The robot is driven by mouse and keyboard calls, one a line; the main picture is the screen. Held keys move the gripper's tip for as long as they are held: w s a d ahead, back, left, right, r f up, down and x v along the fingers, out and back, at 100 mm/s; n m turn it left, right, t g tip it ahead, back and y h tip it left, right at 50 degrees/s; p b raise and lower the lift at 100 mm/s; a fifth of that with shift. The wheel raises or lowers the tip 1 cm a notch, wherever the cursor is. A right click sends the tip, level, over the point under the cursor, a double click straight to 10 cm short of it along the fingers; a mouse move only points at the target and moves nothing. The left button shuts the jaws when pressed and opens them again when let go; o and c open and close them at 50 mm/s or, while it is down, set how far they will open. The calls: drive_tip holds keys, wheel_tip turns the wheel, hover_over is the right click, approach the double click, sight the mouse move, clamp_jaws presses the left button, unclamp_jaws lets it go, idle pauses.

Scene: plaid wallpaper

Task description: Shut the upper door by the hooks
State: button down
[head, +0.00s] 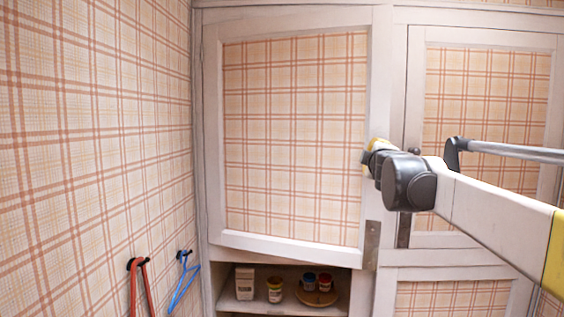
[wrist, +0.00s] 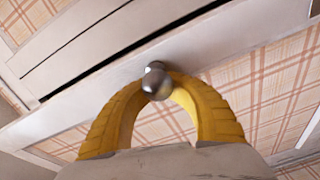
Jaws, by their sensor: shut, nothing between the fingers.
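The upper door (head: 295,244) by the hooks is a white-framed panel with plaid infill. It stands slightly ajar; its lower edge slants out from the cabinet toward the right. My gripper (head: 369,157) is at the door's right edge in the head view, mostly hidden by its own wrist. In the wrist view, my gripper's yellow fingers (wrist: 165,78) arch together and are shut with nothing between them. A round metal knob (wrist: 156,83) shows right at the fingertips; whether they touch it I cannot tell. A dark gap (wrist: 115,57) runs along the white frame beyond.
Two hooks on the left wall hold a red hanger (head: 140,285) and a blue hanger (head: 184,280). Below the door, an open shelf (head: 240,305) holds a carton (head: 245,282), a yellow tub (head: 275,290) and small jars. Another upper door (head: 487,120) is on the right, behind my arm.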

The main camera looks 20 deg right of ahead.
drive_tip(key=w+d+n+t+y+p, duration=0.1)
drive_tip(key=w+d+n+y, duration=0.1)
drive_tip(key=w+d, duration=0.5)
drive_tip(key=shift+w+d+f+y+p, duration=0.15)
drive_tip(key=shift+w+y+p, duration=0.45)
drive_tip(key=shift+w, duration=1.1)
drive_tip(key=c, duration=1.8)
unclamp_jaws()
drive_tip(key=o, duration=0.7)
drive_tip(key=shift+w+d+f, duration=0.1)
drive_tip(key=shift+d+f, duration=0.05)
drive_tip(key=shift+d, duration=0.5)
drive_tip(key=shift+d+f, duration=0.1)
drive_tip(key=shift+d, duration=0.5)
drive_tip(key=v, duration=1.2)
drive_tip(key=shift+a+r, duration=0.1)
drive_tip(key=shift+a, duration=0.35)
drive_tip(key=shift+d, duration=0.1)
